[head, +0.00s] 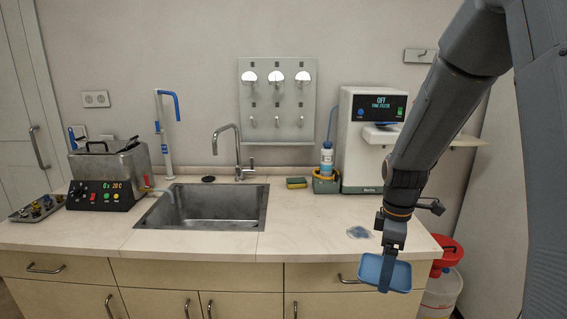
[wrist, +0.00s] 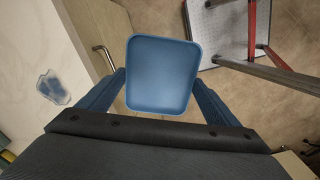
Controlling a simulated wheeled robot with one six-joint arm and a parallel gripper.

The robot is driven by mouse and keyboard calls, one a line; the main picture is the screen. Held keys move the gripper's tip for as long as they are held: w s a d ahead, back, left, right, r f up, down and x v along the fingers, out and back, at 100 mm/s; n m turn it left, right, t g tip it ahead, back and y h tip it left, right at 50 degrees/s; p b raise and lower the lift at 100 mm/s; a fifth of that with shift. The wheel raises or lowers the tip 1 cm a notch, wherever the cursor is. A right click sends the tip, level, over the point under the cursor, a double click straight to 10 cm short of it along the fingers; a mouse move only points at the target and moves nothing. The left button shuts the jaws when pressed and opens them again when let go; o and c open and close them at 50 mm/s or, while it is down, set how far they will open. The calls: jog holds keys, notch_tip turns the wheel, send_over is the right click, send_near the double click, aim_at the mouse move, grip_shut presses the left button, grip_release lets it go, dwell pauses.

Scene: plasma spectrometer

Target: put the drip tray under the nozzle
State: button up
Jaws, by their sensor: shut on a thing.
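The blue drip tray (head: 402,274) is held at the counter's front edge, over the drawer fronts in the head view. My gripper (head: 385,272) is shut on it. In the wrist view the tray (wrist: 162,75) lies between the two fingers (wrist: 160,95), its open face toward the camera, and looks empty. The white spectrometer (head: 360,150) stands at the right of the counter with "OFF" on its screen. My arm hides part of that side, and I cannot make out the nozzle.
A bluish wet-looking patch (head: 359,232) lies on the counter (head: 310,225) near the front edge. A bottle in a green holder (head: 326,180) and a sponge (head: 296,183) stand left of the machine. A sink (head: 205,205) is further left. A red-topped bin (head: 447,262) stands at the counter's right end.

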jog(key=w+a+f+m, duration=0.5)
jog(key=a+f+m, duration=0.1)
jog(key=f+m, duration=0.6)
jog(key=s+f+m, duration=0.1)
jog(key=s+f, duration=0.3)
jog(key=f, duration=0.1)
jog(key=shift+s+f+b, duration=0.35)
jog(key=shift+f+b, duration=0.05)
jog(key=shift+a, duration=0.1)
